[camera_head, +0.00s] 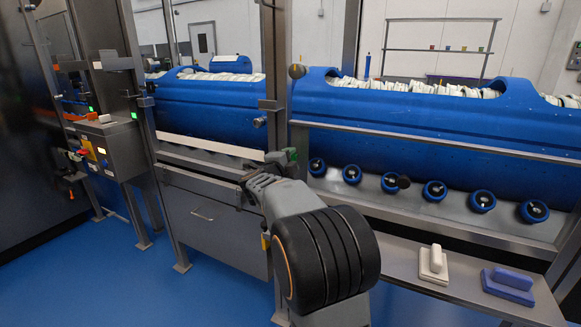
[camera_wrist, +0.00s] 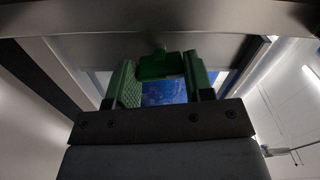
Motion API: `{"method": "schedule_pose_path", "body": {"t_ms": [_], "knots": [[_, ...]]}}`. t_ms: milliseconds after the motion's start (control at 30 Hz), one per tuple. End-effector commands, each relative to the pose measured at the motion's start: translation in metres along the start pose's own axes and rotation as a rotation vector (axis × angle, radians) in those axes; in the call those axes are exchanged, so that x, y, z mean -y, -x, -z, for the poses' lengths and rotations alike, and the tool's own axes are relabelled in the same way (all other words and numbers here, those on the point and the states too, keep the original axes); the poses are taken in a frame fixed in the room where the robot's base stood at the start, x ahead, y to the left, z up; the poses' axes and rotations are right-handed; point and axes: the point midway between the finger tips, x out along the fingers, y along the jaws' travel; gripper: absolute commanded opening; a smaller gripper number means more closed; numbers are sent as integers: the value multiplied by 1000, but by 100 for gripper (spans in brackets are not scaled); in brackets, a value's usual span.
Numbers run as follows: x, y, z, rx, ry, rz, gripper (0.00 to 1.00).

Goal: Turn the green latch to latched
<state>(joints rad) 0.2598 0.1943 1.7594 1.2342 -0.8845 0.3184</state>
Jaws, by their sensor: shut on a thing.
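The green latch (camera_wrist: 157,66) shows in the wrist view as a small green block beneath a grey metal bar, between the tips of my gripper's green fingers. My gripper (camera_wrist: 162,82) is shut on the latch, with one finger on each side of it. In the head view my gripper (camera_head: 281,158) is at the steel frame post in the middle, in front of the blue tubs. The latch cannot be told apart from my green fingers there, and its exact angle is unclear.
Two blue tubs (camera_head: 430,125) filled with white items stand behind a steel rail (camera_head: 430,148). Several blue rollers (camera_head: 434,191) sit below the right tub. A steel shelf (camera_head: 395,262) holds a white-handled block (camera_head: 434,264) and a blue one (camera_head: 508,285). A control box (camera_head: 108,150) stands left.

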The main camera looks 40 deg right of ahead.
Motion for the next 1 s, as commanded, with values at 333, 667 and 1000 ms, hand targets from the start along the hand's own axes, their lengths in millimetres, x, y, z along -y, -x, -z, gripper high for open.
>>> {"method": "schedule_pose_path", "body": {"t_ms": [333, 667, 1000], "knots": [[0, 0, -1, 3, -160, 1, 24], [1, 0, -1, 3, -203, 0, 24], [1, 0, -1, 3, -204, 0, 49]]}}
